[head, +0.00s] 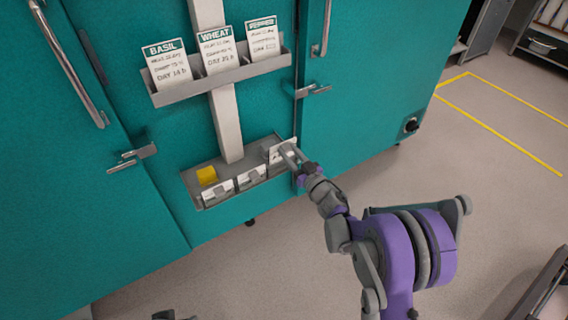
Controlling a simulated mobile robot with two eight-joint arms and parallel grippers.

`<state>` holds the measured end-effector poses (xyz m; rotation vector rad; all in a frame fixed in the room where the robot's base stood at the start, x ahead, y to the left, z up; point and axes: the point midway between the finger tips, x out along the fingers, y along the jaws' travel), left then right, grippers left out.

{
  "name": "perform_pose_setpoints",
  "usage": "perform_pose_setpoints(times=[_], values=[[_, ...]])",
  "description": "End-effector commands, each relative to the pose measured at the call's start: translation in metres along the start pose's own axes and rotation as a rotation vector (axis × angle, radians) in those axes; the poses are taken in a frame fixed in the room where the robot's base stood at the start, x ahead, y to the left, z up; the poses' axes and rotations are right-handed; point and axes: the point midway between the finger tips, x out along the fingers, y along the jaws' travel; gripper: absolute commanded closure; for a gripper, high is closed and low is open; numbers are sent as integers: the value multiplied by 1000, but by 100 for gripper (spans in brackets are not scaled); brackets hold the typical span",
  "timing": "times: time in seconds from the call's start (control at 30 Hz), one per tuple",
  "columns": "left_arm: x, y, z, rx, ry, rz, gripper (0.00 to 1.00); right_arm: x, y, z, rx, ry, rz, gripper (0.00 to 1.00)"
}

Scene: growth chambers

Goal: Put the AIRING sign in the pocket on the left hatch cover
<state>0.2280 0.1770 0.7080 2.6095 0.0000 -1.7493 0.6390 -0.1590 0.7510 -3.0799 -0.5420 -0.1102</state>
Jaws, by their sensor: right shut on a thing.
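My right gripper (290,155) reaches in from the lower right and is shut on a white sign (277,158) at the right end of the lower grey tray (202,201). Its lettering is too small and partly covered, so I cannot read whether it says AIRING. I cannot tell whether it still touches the tray. Two more white signs with grey tabs, a left one (219,196) and a middle one (251,180), stand in the tray. No pocket on a left hatch cover can be made out. My left gripper cannot be made out.
A yellow block (207,175) sits in the tray's left part. Above, a grey rack (222,80) holds BASIL (167,66), WHEAT (218,52) and a third card (262,40). Teal doors with handles (68,62) and latches (132,157) flank the post.

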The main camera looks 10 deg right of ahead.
Motion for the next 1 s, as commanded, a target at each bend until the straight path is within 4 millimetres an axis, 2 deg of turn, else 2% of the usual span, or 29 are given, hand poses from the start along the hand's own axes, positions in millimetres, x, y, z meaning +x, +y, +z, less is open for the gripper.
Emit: perform_pose_setpoints(times=[1.0], values=[[19,0,5,0,-6,0,50,-79,1,0,0,0,2,100]])
